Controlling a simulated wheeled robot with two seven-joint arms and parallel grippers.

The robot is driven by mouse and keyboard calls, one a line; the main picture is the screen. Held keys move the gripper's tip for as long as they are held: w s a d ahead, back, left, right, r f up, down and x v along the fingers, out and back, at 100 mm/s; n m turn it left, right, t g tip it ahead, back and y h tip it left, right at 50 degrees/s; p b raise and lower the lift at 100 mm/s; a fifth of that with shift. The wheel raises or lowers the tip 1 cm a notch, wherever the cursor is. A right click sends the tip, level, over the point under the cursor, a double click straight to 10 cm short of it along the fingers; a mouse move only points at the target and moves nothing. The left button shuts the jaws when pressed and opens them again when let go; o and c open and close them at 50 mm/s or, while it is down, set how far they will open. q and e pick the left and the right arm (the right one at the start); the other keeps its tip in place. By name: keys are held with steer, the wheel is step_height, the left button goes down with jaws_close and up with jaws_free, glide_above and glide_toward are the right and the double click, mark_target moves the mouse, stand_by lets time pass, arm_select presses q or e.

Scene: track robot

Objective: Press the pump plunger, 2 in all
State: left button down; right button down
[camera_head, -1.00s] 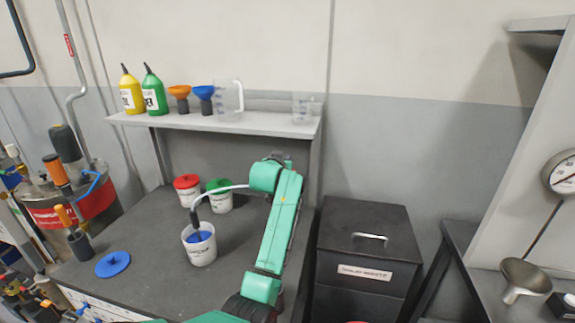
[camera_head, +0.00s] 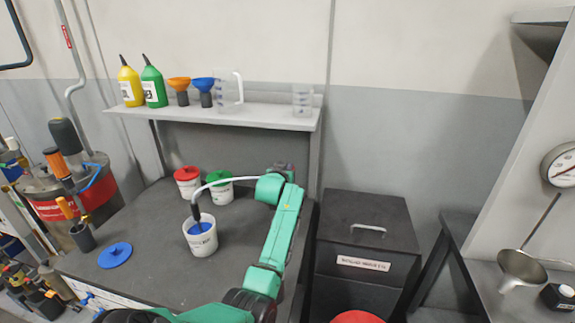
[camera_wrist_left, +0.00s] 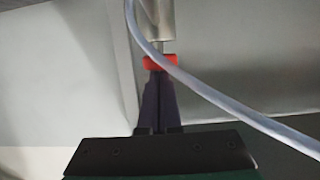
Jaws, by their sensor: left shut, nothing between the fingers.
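The pump shows in the left wrist view as a metal cylinder (camera_wrist_left: 157,18) with a thin rod and a red plunger knob (camera_wrist_left: 160,62). My left gripper (camera_wrist_left: 158,76) is shut and empty, its dark fingertips right at the red knob; I cannot tell whether they press on it. In the head view my teal left arm reaches across the bench, and its gripper end and the pump are largely hidden. A pale hose (camera_head: 232,180) runs from beside my wrist into a white bucket (camera_head: 202,243) with blue contents. My right gripper is not in view.
A blue lid (camera_head: 115,255) lies on the bench. Red-lidded (camera_head: 187,182) and green-lidded (camera_head: 219,189) tubs stand behind the bucket. A shelf (camera_head: 270,118) with bottles, funnels and jugs is above. A dark waste bin (camera_head: 368,228) stands right of the bench.

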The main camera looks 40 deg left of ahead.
arm_select(q)
steer(key=shift+f, duration=0.3)
steer(key=shift+r+p, duration=0.35)
steer(key=shift+p, duration=0.15)
step_height(320, 180, up, 4)
steer(key=p, duration=0.3)
steer(key=shift+f, duration=0.15)
steer(key=b+v, duration=0.3)
steer(key=v, duration=0.7)
steer(key=shift+f, duration=0.15)
